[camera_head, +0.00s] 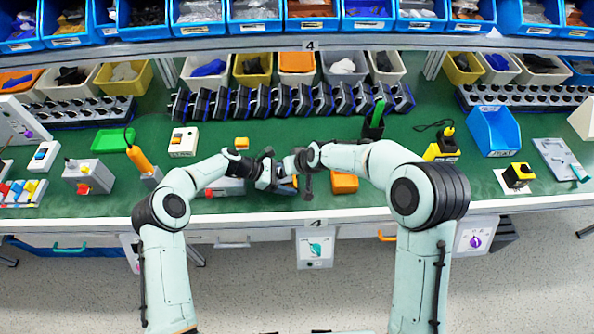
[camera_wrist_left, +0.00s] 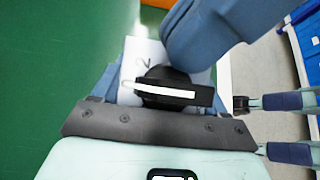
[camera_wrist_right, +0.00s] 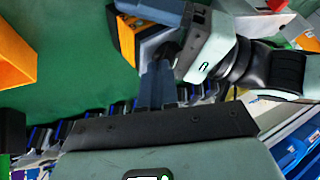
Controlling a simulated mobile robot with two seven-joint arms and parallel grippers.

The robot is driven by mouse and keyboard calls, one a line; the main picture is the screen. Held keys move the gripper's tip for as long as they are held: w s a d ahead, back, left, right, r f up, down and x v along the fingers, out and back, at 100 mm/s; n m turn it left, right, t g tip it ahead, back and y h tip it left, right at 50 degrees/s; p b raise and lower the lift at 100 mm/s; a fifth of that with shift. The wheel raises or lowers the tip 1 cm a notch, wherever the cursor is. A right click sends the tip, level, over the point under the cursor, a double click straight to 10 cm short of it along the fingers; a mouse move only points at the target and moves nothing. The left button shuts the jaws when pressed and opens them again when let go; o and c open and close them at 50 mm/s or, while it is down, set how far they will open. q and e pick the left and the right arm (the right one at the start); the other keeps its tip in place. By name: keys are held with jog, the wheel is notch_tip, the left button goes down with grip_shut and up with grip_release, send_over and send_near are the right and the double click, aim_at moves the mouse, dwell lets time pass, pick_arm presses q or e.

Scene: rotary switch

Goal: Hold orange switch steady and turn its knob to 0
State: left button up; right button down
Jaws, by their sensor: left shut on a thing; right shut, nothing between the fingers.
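The orange switch shows in the right wrist view (camera_wrist_right: 127,40) as an orange and black body with a grey part. In the left wrist view its white face (camera_wrist_left: 138,60) carries a "2" and a black knob (camera_wrist_left: 178,95) with a white stripe lying nearly horizontal. A smaller mark left of the knob is unclear. My left gripper (camera_head: 268,172) is shut on the switch and holds it around its sides. My right gripper (camera_head: 304,168) is shut and empty, close beside the switch; its blue-grey fingers (camera_wrist_left: 200,40) hang right by the knob. I cannot tell whether they touch it.
An orange bin (camera_head: 345,182) stands just right of the grippers on the green table. A row of dark parts (camera_head: 290,101) lies behind. Shelves with blue bins (camera_head: 205,18) overhang the back. Yellow switches (camera_head: 440,150) stand on the right.

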pick_arm(q)
jog(key=shift+a, duration=0.1)
pick_arm(e)
jog(key=shift+s+d+r, duration=0.2)
jog(key=shift+d, duration=0.35)
jog(key=shift+s+d+r, duration=0.15)
jog(key=shift+s+d, duration=0.05)
jog(key=shift+d, duration=0.35)
pick_arm(q)
jog(key=shift+w+a, duration=0.15)
jog(key=shift+a, duration=0.05)
pick_arm(e)
jog(key=s+d+r, duration=0.2)
jog(key=s+r, duration=0.4)
jog(key=r, duration=0.1)
jog(key=shift+s+r, duration=0.25)
jog(key=shift+r, duration=0.05)
pick_arm(q)
jog(key=o, duration=1.1)
jog(key=shift+f, duration=0.1)
jog(key=shift+a, duration=0.1)
